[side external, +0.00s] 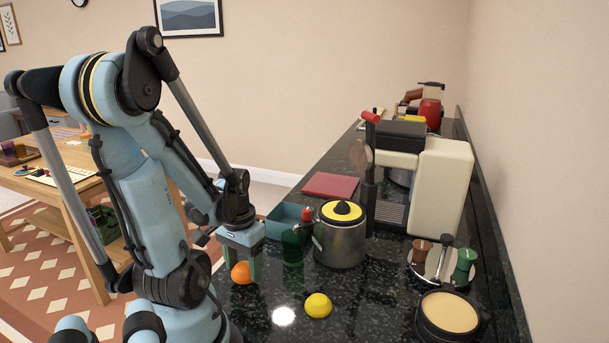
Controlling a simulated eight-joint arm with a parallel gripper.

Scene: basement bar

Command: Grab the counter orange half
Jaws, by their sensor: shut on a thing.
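The orange half (241,272) is a small round orange piece at the counter's left edge, low between the fingertips of my gripper. My gripper (244,266) points down and its fingers are shut on the orange half. The fingers hide part of it. I cannot tell whether the orange half still touches the dark speckled counter (370,290).
A yellow lemon half (318,306) lies to the right. A steel pot (340,244) with a yellow lid, a green glass (292,250) and a teal tray (287,213) stand close by. A cream machine (440,185) stands behind.

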